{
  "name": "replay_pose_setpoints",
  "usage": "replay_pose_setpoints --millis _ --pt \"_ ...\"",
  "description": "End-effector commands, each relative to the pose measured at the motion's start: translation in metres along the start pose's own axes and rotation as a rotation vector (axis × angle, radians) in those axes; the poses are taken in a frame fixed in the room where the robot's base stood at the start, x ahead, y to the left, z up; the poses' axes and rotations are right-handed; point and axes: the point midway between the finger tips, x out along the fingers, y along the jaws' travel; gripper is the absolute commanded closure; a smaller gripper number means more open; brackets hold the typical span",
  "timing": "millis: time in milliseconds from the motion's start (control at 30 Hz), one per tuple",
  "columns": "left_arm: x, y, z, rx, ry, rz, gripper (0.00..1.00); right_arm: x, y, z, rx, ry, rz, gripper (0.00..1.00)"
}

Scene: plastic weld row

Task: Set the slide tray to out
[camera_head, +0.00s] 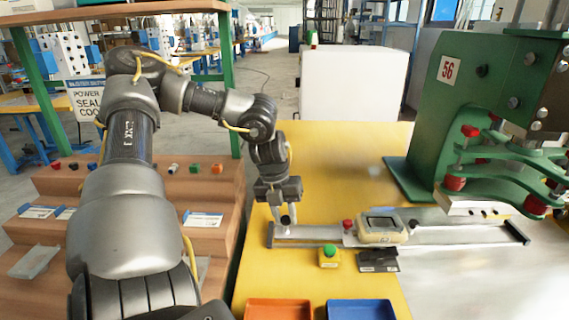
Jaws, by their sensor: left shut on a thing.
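The slide tray (317,231) is a flat metal piece on a long metal rail with dark end stops, on the yellow table. A beige device with a grey screen (381,228) sits along it, with a small red knob (347,225) at its left. My left gripper (285,213) points down at the left end of the rail and is shut on the slide tray's upright handle (285,222). The fingers hide the handle's upper part. My right gripper is not in view.
A green press (440,120) marked 56 stands at the right, its head over the rail's right part. A green button box (329,256) and a black block (378,261) lie in front of the rail. Orange (279,301) and blue (360,302) bins stand at the front edge.

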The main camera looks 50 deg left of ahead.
Motion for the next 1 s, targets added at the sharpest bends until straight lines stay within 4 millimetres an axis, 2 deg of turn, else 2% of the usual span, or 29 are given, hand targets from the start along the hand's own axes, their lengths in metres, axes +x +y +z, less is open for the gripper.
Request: replay_pose_setpoints --millis 100,133,267,533,633,767,1000 --pt "0.000 0.004 0.000 -0.006 0.001 0.010 1.00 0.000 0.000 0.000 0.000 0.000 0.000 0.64" --pt "0.000 0.004 0.000 -0.006 0.001 0.010 0.69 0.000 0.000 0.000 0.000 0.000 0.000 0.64" --pt "0.000 0.003 0.000 -0.005 0.001 0.009 0.52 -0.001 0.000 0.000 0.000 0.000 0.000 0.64" --pt "-0.001 0.001 0.000 -0.001 0.001 0.006 0.51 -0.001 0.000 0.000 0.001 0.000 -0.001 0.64" --pt "-0.007 0.000 0.001 -0.001 -0.001 0.004 0.51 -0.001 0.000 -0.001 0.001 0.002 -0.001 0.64" --pt "-0.028 0.000 0.001 -0.002 -0.004 0.003 0.51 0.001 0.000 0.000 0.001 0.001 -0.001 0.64" --pt "-0.076 0.001 0.001 -0.003 -0.003 0.004 0.51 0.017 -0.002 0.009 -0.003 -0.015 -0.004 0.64"
